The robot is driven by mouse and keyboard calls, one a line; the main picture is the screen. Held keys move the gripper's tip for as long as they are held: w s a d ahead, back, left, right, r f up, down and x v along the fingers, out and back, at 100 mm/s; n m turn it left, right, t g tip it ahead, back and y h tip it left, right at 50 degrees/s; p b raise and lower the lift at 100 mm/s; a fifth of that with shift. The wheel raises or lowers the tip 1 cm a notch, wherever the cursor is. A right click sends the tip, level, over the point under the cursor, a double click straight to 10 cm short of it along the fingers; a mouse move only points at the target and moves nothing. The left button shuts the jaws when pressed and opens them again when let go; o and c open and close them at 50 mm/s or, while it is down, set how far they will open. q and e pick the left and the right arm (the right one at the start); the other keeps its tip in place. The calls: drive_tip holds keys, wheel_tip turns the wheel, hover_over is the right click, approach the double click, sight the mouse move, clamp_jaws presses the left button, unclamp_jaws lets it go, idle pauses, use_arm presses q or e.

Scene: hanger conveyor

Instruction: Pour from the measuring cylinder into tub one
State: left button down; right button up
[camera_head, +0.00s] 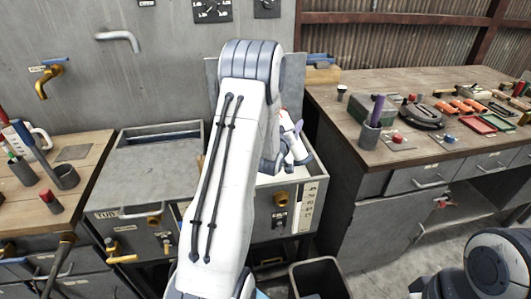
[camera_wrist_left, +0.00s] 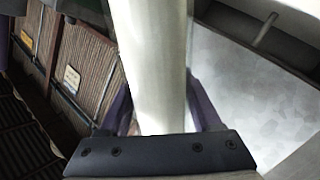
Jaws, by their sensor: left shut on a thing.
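My left gripper (camera_wrist_left: 162,105) is shut on a pale, whitish cylinder, which I take as the measuring cylinder (camera_wrist_left: 155,55). The cylinder runs up through the left wrist view between the two dark fingers, and its ends are out of view. In the head view my left arm hides most of the gripper and cylinder, above or beside the right-hand tub (camera_head: 308,205), which has a pale inside. A grey lidded tub (camera_head: 150,175) stands left of it with a label starting "TUB"; its number is too small to read. My right gripper is out of view.
A wooden bench (camera_head: 75,190) with a jug and pen cup stands at the left. A workbench (camera_head: 430,150) with tools and a cup stands at the right. A dark bin (camera_head: 320,275) stands on the floor in front. Taps (camera_head: 48,78) stick out of the wall.

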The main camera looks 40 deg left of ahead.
use_arm(q)
drive_tip(key=shift+d+n, duration=0.2)
drive_tip(key=shift+n, duration=0.1)
drive_tip(key=shift+f, duration=0.1)
drive_tip(key=shift+w+d+f+n, duration=0.1)
drive_tip(key=shift+d+f+n, duration=0.15)
drive_tip(key=shift+n, duration=0.25)
drive_tip(key=shift+d+h, duration=0.1)
drive_tip(key=shift+h, duration=0.2)
drive_tip(key=shift+d+f+n, duration=0.25)
drive_tip(key=shift+n, duration=0.25)
drive_tip(key=shift+f, duration=0.1)
idle(0.4)
drive_tip(key=shift+d+f+n+h, duration=0.2)
drive_tip(key=shift+f+n+h, duration=0.1)
drive_tip(key=shift+n, duration=0.2)
